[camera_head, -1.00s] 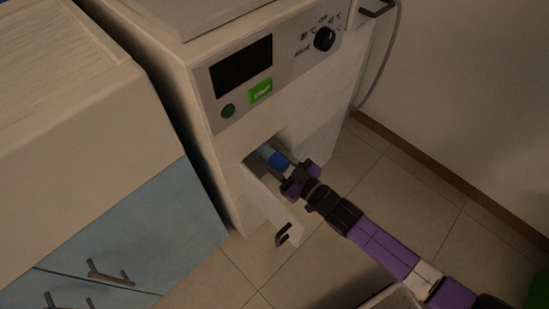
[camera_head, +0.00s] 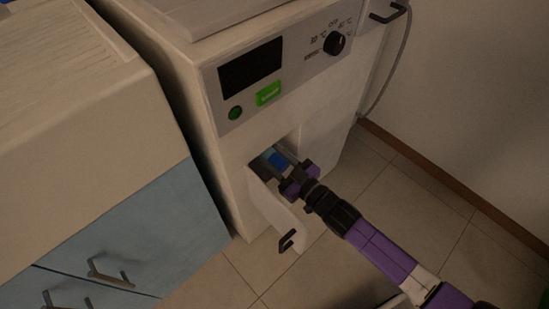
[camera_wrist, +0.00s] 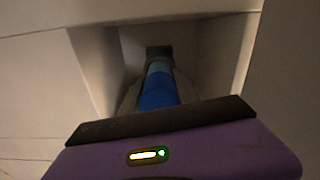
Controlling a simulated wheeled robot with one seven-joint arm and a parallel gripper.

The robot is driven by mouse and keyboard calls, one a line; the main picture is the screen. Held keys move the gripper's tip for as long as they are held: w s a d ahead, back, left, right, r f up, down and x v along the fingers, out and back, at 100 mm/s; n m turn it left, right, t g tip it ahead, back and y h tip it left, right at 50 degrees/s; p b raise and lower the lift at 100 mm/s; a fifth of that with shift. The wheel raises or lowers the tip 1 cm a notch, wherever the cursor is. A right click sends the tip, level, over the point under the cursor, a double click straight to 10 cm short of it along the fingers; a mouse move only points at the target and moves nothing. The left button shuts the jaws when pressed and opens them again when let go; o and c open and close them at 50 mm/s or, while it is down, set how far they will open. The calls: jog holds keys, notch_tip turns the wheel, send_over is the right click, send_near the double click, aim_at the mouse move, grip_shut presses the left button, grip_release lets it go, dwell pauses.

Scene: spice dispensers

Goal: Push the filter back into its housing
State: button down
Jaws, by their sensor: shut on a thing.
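The filter is a blue cylinder (camera_head: 277,160) with a lighter blue inner part, inside the square opening low on the white machine's front. In the wrist view the filter (camera_wrist: 158,90) points straight into the recess, its light blue end close to a dark square socket (camera_wrist: 159,52) at the back. My gripper (camera_head: 288,169) is at the mouth of the opening, shut on the filter's near end. The wrist view shows my gripper's dark edge hiding that near end. Whether the filter's inner end touches the socket is hard to tell.
The machine's small flap door (camera_head: 284,216) hangs open below the opening, with a dark handle. Above are a display (camera_head: 251,67), a green button and a knob (camera_head: 335,43). A blue-fronted cabinet (camera_head: 130,235) stands close on the left. Tiled floor lies to the right.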

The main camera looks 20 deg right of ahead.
jog(key=shift+b+x, duration=0.5)
jog(key=shift+x, duration=0.45)
jog(key=c, duration=0.8)
grip_release()
jog(key=shift+d+r, duration=0.1)
jog(key=shift+d, duration=0.05)
jog(key=shift+d, duration=0.1)
